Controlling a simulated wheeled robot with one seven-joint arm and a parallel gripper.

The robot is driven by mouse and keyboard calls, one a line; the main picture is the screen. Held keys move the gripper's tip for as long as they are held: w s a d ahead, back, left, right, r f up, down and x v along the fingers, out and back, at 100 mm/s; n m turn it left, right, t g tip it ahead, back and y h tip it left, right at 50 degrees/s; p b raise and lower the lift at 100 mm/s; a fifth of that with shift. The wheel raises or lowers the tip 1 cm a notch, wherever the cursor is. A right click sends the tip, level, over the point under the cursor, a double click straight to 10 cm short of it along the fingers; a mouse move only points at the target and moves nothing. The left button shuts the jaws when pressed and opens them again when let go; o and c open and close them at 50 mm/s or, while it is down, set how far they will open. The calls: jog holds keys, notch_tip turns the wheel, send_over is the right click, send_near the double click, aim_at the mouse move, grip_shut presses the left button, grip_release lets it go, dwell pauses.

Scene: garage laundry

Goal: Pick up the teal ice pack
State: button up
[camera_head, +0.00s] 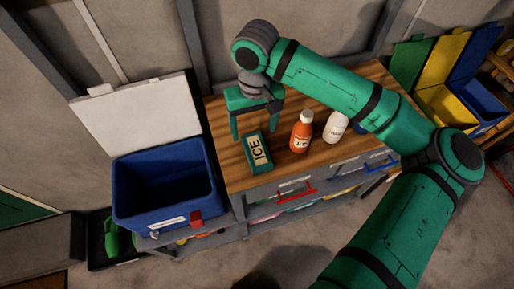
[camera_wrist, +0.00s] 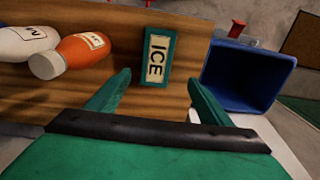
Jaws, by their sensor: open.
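The teal ice pack (camera_head: 257,152) lies flat on the wooden worktop, near its left front edge. It has a cream label reading ICE. In the wrist view the ice pack (camera_wrist: 157,57) lies beyond and between the two fingertips. My gripper (camera_head: 254,124) is above the worktop, behind the ice pack in the head view. Its fingers are apart with nothing between them, and they also show in the wrist view (camera_wrist: 158,84). The fingers look clear of the ice pack.
An orange bottle (camera_head: 301,133) and a white bottle (camera_head: 336,127) stand right of the ice pack. A blue cooler (camera_head: 165,217) with its white lid (camera_head: 136,120) open stands left of the worktop (camera_head: 233,176). Yellow and blue bins (camera_head: 446,100) are at the far right.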

send_over(257, 149)
notch_tip(257, 149, down, 4)
jog(key=shift+f, duration=0.25)
jog(key=shift+s+a+f, duration=0.1)
jog(key=shift+a+f, duration=0.15)
jog(key=shift+f, duration=0.25)
jog(key=shift+d+f, duration=0.15)
jog(key=shift+f, duration=1.15)
jog(key=shift+d+f, duration=0.15)
jog(key=shift+f, duration=1.15)
jog(key=c, duration=1.4)
jog(key=shift+r, duration=0.1)
